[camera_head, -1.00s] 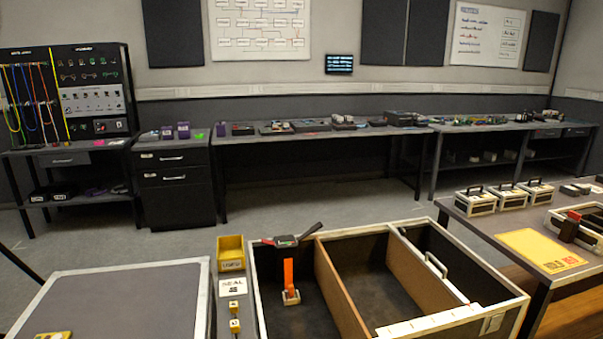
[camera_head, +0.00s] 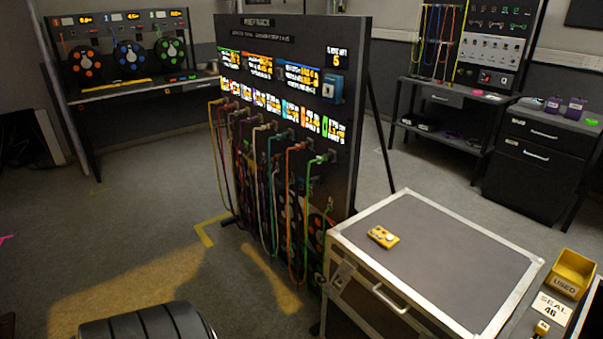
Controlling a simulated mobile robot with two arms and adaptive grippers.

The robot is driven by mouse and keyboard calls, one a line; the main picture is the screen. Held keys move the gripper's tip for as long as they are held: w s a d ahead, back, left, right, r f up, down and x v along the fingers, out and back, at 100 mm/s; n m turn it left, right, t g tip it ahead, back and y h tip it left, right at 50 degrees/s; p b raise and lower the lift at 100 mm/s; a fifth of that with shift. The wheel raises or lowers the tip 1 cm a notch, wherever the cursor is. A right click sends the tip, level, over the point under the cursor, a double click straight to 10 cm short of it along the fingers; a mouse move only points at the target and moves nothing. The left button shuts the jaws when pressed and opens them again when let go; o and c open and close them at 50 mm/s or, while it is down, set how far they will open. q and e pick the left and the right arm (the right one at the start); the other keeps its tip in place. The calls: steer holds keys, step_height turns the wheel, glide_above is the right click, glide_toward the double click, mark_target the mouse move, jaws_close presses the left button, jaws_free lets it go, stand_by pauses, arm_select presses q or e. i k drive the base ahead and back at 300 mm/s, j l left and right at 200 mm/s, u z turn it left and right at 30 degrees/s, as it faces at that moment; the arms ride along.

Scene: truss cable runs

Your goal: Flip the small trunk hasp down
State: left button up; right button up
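A trunk (camera_head: 440,255) with a flat grey lid and pale metal edges stands at the lower right. Its lid looks shut. A handle (camera_head: 390,299) shows on its front face, and a small metal fitting (camera_head: 342,273) sits near the left corner. I cannot tell whether that fitting is the hasp, or whether a hasp is up or down. The lower front is cut off by the picture's edge. Neither of my grippers shows.
A yellow device (camera_head: 383,237) lies on the trunk lid. A yellow USED bin (camera_head: 570,273) and a SEAL card (camera_head: 552,308) are right of it. A tall cable board (camera_head: 285,120) stands close behind the trunk. Open floor (camera_head: 130,230) lies left.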

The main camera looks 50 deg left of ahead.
mark_target(345, 270)
steer(key=u, duration=1.4)
